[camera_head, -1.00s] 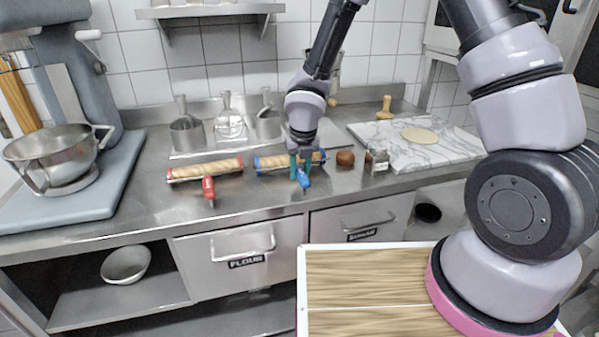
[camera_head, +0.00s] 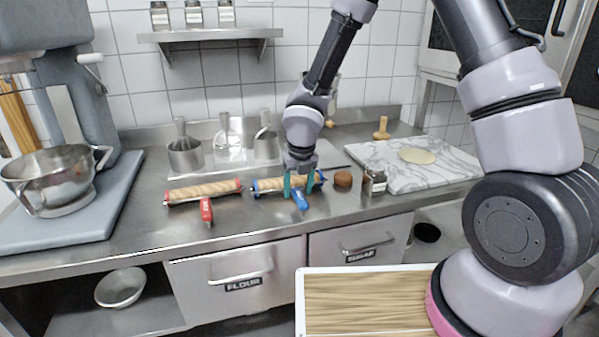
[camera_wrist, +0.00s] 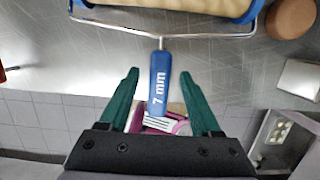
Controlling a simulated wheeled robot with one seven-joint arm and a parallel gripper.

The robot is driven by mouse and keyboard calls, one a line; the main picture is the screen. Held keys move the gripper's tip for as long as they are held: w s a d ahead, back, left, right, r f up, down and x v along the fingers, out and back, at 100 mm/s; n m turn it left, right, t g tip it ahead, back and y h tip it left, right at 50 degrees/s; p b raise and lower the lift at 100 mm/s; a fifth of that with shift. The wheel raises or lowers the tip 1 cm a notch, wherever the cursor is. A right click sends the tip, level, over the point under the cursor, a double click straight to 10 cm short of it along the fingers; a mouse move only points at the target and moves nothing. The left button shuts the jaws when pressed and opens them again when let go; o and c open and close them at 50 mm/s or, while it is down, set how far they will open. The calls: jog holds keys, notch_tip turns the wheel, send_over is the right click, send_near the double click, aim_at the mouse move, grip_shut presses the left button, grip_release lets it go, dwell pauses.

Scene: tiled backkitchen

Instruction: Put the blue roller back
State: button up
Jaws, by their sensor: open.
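The blue roller (camera_head: 268,184) lies on the steel counter, with a wooden-looking barrel, blue ends and a wire frame. Its blue handle (camera_head: 301,202) points toward the counter's front edge. My gripper (camera_head: 299,183) is above the roller, its green fingers open and apart. In the wrist view the blue handle (camera_wrist: 159,85), marked 7 mm, lies between my gripper's fingers (camera_wrist: 160,72), with a gap on each side. The barrel (camera_wrist: 175,6) is partly cut off at the top of that view.
A red-handled roller (camera_head: 203,190) lies to the left. A marble board (camera_head: 440,166) with flat dough is farther right. Metal scoops (camera_head: 185,155) stand behind.

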jog(key=a+v, duration=0.1)
jog(key=v, duration=0.9)
jog(key=d+r+m+t+h, duration=0.1)
jog(key=d+r+m, duration=0.9)
jog(key=d+m, duration=0.25)
jog(key=s+d+r+m+t+y, duration=0.1)
jog(key=s+d+r+m, duration=0.5)
jog(key=m, duration=0.9)
jog(key=s+d+r+m+t+y, duration=0.1)
jog(key=s+d+r+m, duration=0.5)
jog(key=m, duration=1)
notch_tip(320, 180, up, 3)
jog(key=shift+s+r+t+y, duration=0.1)
jog(key=shift+s+t+y, duration=0.2)
jog(key=shift+s+t, duration=0.65)
